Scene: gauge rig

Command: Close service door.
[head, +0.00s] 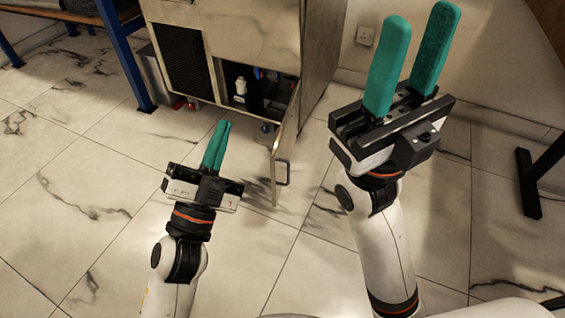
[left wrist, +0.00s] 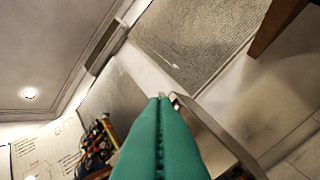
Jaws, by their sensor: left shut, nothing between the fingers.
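The service door (head: 284,142) is at the lower front of the metal cabinet (head: 250,35). It stands open, swung out toward me and seen nearly edge-on. Its bar handle (head: 284,174) is near the free end, on the right face. My left gripper (head: 225,124) is shut and empty, with its green fingers together. It appears left of the door, in front of the opening; I cannot tell whether it touches anything. The closed fingers also fill the middle of the left wrist view (left wrist: 160,102). My right gripper (head: 422,14) is open and empty, raised to the right of the cabinet.
Inside the opening are a white-topped fitting (head: 241,87) and dark parts. A blue-legged bench (head: 124,55) stands at the left. A black stand foot (head: 528,185) is at the right. The marble-tiled floor (head: 75,190) is clear at the left. A wall socket (head: 366,36) is behind.

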